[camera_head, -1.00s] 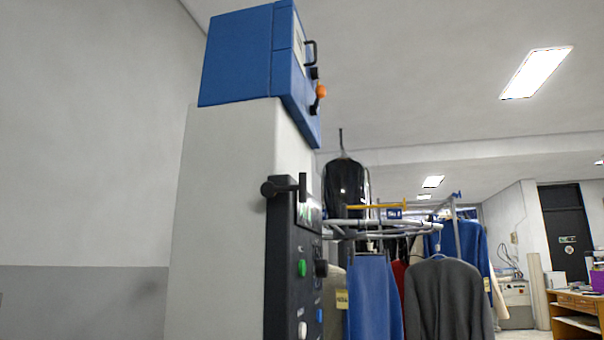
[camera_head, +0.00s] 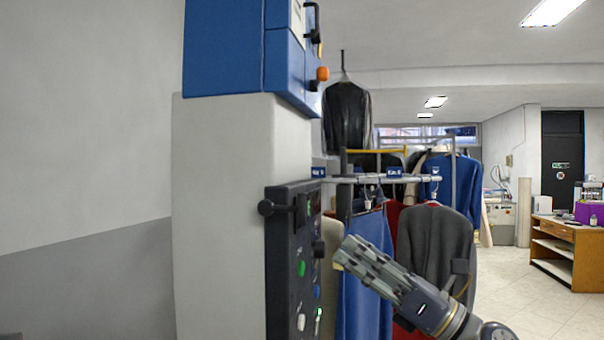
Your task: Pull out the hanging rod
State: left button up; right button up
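A short black bar with a round knob end (camera_head: 277,208) sticks out at the top of the dark control panel on the tall machine. A pale horizontal rail (camera_head: 405,179) with blue tags carries clothes to the right of the machine, with a yellow bar (camera_head: 375,151) above it. I cannot tell which of these is the hanging rod. My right gripper (camera_head: 347,251) points up and left in front of the hanging clothes, below the rail and right of the panel. It appears apart from the bar, and its finger opening is unclear. My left gripper is out of view.
The machine's pale body (camera_head: 222,220) and blue upper box (camera_head: 225,50) stand close at the left. The control panel (camera_head: 290,265) has coloured buttons. A grey sweater (camera_head: 432,240) hangs behind my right arm. A wooden counter (camera_head: 555,250) stands at the far right, with open floor before it.

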aim_at(303, 206)
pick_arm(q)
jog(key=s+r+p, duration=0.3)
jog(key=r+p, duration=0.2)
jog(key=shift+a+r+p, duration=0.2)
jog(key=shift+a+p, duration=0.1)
pick_arm(e)
jog(key=shift+w+a+r+n+g, duration=0.45)
jog(key=shift+w+a+r+n, duration=0.25)
jog(key=shift+a+r, duration=0.7)
jog(key=shift+w+a+r+n+g, duration=0.65)
jog(key=shift+a+r, duration=0.45)
jog(key=shift+a, duration=0.6)
jog(key=shift+w+a+r+n+g, duration=0.3)
jog(key=shift+w+a+r+n, duration=0.35)
jog(key=shift+a+r, duration=0.75)
jog(key=shift+a+f, duration=0.15)
jog(key=shift+c, duration=0.5)
grip_shut()
